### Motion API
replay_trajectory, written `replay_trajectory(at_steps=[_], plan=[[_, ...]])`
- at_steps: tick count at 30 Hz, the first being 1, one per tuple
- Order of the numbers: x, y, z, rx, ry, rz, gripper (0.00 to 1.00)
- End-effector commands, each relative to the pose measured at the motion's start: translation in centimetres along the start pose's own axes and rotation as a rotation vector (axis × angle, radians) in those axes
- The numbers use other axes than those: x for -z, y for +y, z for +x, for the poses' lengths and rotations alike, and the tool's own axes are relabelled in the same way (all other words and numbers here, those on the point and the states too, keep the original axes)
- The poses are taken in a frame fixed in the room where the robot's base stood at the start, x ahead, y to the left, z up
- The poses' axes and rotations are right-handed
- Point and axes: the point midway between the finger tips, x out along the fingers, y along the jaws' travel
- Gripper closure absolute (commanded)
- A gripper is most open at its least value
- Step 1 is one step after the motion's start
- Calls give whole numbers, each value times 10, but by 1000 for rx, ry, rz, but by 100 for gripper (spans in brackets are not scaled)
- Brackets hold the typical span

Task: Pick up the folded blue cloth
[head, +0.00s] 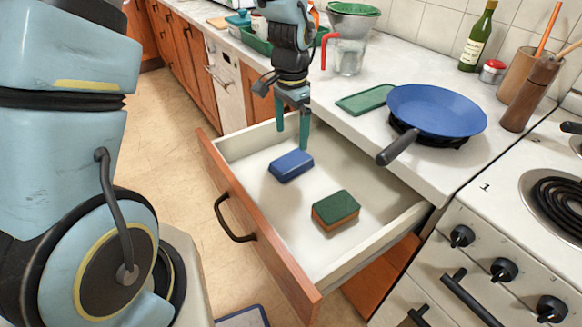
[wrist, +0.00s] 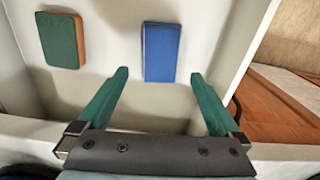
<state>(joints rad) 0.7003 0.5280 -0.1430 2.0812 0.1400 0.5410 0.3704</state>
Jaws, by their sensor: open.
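The folded blue cloth (head: 291,166) is a small thick blue block lying flat in the open drawer, toward its back left in the head view. It also shows in the wrist view (wrist: 161,52), just beyond and between the fingertips. My gripper (head: 292,142) hangs above the drawer with its two green fingers pointing down over the cloth. In the wrist view my gripper (wrist: 159,75) is open, with nothing between its fingers. The fingers appear apart from the cloth.
A green and orange sponge (head: 336,212) lies in the drawer (head: 266,246) near the cloth. Drawer walls surround both. On the counter are a blue pan (head: 436,110), a green cloth or board (head: 366,99) and a measuring jug (head: 346,55). The stove stands at right.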

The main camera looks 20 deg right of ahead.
Motion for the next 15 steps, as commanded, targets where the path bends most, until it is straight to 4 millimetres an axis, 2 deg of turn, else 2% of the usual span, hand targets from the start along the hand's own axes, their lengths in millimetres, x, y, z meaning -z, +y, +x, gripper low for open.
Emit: replay_trajectory(at_steps=[6, 11, 15], plan=[[-2, 0, 31, -2, -3, -4, 0], [-2, 0, 40, -1, -2, -4, 0], [-6, 0, 54, -3, -6, -5, 0]])
